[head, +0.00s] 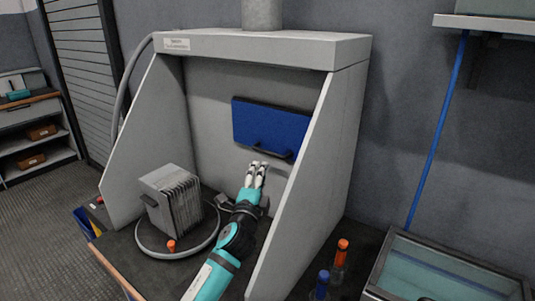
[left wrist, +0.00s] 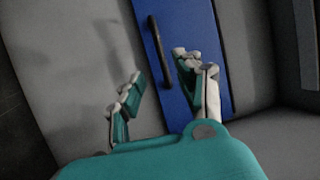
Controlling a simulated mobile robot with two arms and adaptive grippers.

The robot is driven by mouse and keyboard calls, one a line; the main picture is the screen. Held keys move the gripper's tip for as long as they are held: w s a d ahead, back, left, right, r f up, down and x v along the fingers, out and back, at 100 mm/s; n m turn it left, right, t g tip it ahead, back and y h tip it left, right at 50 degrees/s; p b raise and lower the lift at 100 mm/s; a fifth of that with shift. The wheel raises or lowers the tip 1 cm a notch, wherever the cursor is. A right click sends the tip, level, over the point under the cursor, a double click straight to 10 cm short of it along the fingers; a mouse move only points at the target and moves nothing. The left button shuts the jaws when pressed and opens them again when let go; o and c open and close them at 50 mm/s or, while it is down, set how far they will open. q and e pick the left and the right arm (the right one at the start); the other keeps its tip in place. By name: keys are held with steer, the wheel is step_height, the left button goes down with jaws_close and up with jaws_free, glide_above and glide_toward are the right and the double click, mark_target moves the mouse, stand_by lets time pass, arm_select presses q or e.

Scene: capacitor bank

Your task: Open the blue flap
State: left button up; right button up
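The blue flap (head: 270,124) is on the back wall of the grey hood and lies flat against it, closed. A dark bar handle (head: 271,150) runs along its lower edge. My left gripper (head: 259,164) is inside the hood, just below and in front of the handle. In the left wrist view the flap (left wrist: 202,28) and handle (left wrist: 158,50) show beyond the fingers, and the left gripper (left wrist: 158,78) has its two fingers spread with nothing between them. The handle appears ahead of the gap, apart from the fingers. My right gripper is not in view.
The hood's right side wall (head: 305,180) is close to my left arm. Orange-capped and blue-capped bottles (head: 340,254) and a glass-topped case (head: 440,270) are at the right.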

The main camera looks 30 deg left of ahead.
arm_select(q)
glide_toward(271, 135)
steer(key=w+a+f, duration=0.1)
steer(key=w+f, duration=0.2)
steer(key=shift+x, duration=0.9)
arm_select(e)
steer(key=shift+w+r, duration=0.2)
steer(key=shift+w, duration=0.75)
arm_select(q)
steer(key=shift+r, duration=0.1)
steer(key=shift+c, duration=0.2)
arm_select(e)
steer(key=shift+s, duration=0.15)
arm_select(q)
jaws_close()
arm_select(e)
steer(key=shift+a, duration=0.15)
